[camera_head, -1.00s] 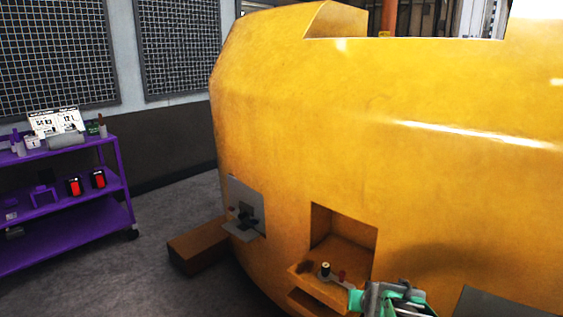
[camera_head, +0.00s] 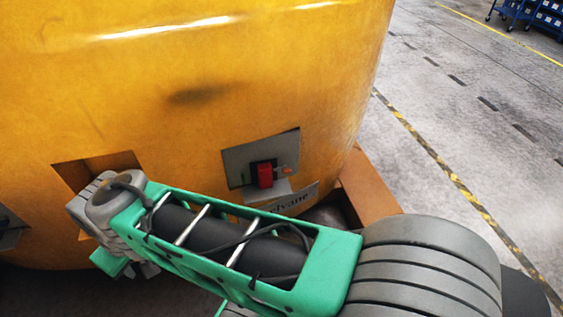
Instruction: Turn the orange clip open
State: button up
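A grey plate (camera_head: 238,165) is set in the yellow casting (camera_head: 215,70), right of centre. On it sits a red block (camera_head: 264,176) in a black mount, with a small orange-red piece (camera_head: 287,170) to its right. I cannot tell for sure whether this small piece is the orange clip. My green and grey arm crosses in front of the casting from the lower right. Its end, with my gripper (camera_head: 128,265), is at the lower left, in front of the recess and apart from the plate. The fingers are mostly hidden, so their opening does not show.
A square recess (camera_head: 75,175) in the casting is partly hidden behind my wrist. A dark fitting (camera_head: 8,230) shows at the left edge. A brown block (camera_head: 368,190) juts out at the casting's right foot. Open grey floor (camera_head: 470,120) with striped tape lies to the right.

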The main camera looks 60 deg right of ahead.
aim_at(285, 169)
jog(key=u, duration=0.5)
jog(key=k, duration=0.95)
jog(key=z, duration=1.05)
jog(key=i, duration=0.5)
jog(key=u, duration=0.05)
